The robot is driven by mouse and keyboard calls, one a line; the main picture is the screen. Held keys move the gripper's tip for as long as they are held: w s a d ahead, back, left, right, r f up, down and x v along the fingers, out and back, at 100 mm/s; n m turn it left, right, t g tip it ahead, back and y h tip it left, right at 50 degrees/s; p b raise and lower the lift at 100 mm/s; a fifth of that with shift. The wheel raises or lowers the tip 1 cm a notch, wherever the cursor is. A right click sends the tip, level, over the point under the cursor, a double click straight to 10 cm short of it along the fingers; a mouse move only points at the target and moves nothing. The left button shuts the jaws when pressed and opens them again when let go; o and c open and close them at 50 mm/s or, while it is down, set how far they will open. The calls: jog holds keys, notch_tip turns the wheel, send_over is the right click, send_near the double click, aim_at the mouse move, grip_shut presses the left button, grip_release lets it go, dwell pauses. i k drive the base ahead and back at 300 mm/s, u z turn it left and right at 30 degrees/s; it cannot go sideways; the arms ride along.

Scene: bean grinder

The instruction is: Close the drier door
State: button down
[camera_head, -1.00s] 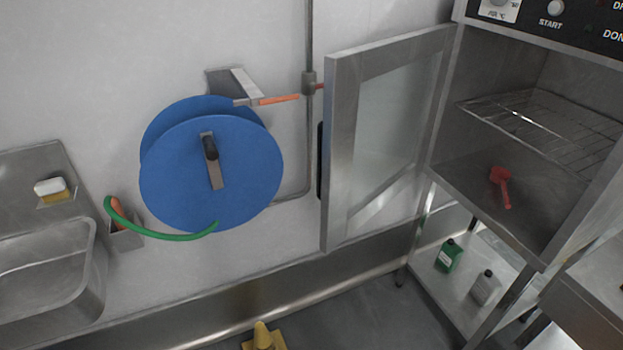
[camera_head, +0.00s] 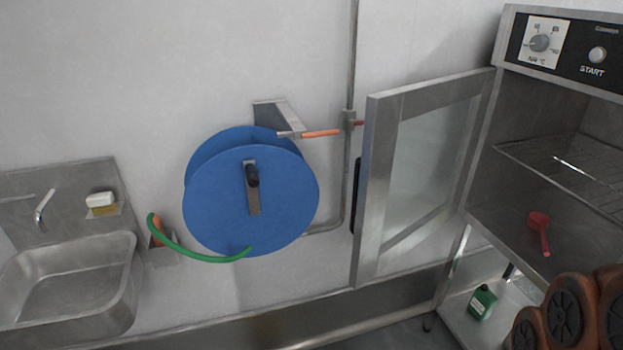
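The drier door (camera_head: 378,190) is a steel-framed panel with a glass window. It stands wide open, swung out to the left of the drier. Its hinged edge is on the left front edge of the drier cabinet. A dark handle (camera_head: 356,195) shows at the door's outer left edge, partly hidden behind the frame. The drier (camera_head: 548,128) is at the right, its chamber open, with a wire rack (camera_head: 575,170) and a red scoop-like item (camera_head: 540,228) inside. The right part of the drier is cut off. My gripper is not in view.
A blue hose reel (camera_head: 225,205) with a green hose (camera_head: 190,253) is on the wall left of the door. A sink (camera_head: 125,285) is at the far left. A green bottle (camera_head: 482,302) stands on the shelf below the drier.

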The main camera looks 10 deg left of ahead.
aim_at(384, 110)
jog(key=u, duration=0.95)
jog(key=i, duration=1.1)
jog(key=u, duration=0.75)
